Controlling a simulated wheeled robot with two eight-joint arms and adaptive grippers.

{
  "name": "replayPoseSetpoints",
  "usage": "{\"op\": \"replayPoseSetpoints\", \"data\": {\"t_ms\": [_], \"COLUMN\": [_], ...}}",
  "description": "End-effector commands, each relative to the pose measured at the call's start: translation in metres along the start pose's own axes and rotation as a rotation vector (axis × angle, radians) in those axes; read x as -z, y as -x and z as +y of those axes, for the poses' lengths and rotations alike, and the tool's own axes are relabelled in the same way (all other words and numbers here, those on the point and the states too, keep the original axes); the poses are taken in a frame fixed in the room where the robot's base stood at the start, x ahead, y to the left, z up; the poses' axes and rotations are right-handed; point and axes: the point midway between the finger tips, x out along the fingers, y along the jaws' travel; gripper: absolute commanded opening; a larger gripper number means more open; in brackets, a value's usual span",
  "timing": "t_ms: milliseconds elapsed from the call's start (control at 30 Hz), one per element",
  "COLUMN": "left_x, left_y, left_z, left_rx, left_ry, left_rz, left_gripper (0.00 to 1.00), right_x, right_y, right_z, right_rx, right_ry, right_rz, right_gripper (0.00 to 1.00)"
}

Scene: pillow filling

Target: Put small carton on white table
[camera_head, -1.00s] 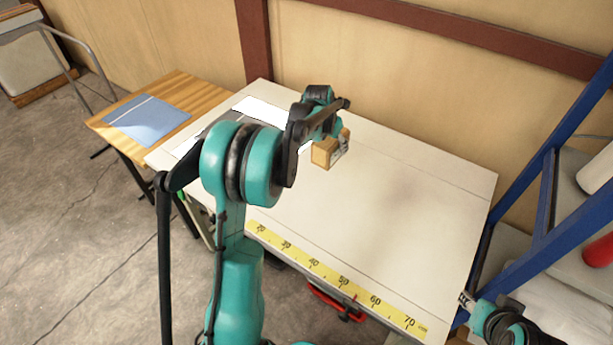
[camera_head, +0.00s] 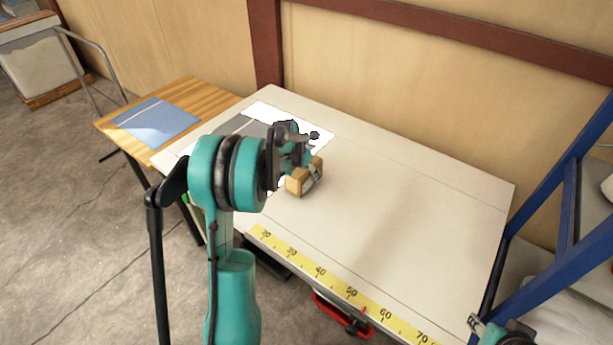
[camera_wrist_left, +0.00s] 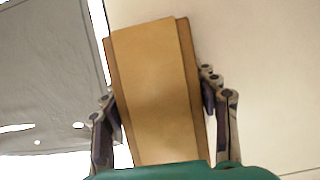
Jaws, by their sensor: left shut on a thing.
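The small carton (camera_head: 298,185) is a brown box at the left part of the white table (camera_head: 400,190). My left gripper (camera_head: 307,170) is shut on it from above. In the left wrist view the carton (camera_wrist_left: 155,85) fills the middle, with the fingers of the left gripper (camera_wrist_left: 163,115) on both its sides. I cannot tell whether the carton's underside touches the table. Part of my right arm shows at the lower right edge of the head view, but I cannot make out its jaws clearly.
A grey sheet with white patches (camera_wrist_left: 45,85) lies on the table left of the carton. A yellow ruler strip (camera_head: 350,292) runs along the front edge. A wooden table with a blue folder (camera_head: 157,120) stands at left. A blue frame (camera_head: 567,215) stands at right. The table's middle and right are clear.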

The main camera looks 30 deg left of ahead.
Motion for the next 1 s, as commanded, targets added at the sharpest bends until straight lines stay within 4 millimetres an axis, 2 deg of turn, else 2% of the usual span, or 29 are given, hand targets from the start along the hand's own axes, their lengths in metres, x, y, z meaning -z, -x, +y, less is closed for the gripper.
{"op": "replayPoseSetpoints", "data": {"t_ms": [33,367,400,433,467,800,867,1000], "left_x": [0.002,0.003,0.003,0.003,0.002,0.001,0.001,0.001], "left_y": [-0.006,-0.007,-0.006,-0.006,-0.006,-0.003,0.002,0.027], "left_z": [0.000,0.000,0.000,0.000,0.000,0.000,0.000,0.000], "left_rx": [0.000,0.000,0.000,0.000,0.000,0.000,0.000,0.000], "left_ry": [0.000,0.000,0.000,0.000,0.000,0.000,0.000,0.000], "left_rz": [0.000,0.000,0.000,0.000,0.000,0.000,0.000,0.000], "left_gripper": [0.25,0.25,0.70,0.78,0.80,0.80,0.80,0.80], "right_x": [-0.002,-0.003,-0.002,-0.002,-0.002,-0.001,0.001,0.006], "right_y": [-0.003,-0.004,-0.003,-0.003,-0.003,-0.001,0.001,0.008], "right_z": [0.000,0.000,0.000,0.000,0.000,0.000,0.000,0.000], "right_rx": [0.000,0.000,0.000,0.000,0.000,0.000,0.000,0.000], "right_ry": [0.000,0.000,0.000,0.000,0.000,0.000,0.000,0.000], "right_rz": [0.000,0.000,0.000,0.000,0.000,0.000,0.000,0.000], "right_gripper": [0.38,0.38,0.38,0.38,0.38,0.38,0.38,0.38]}}
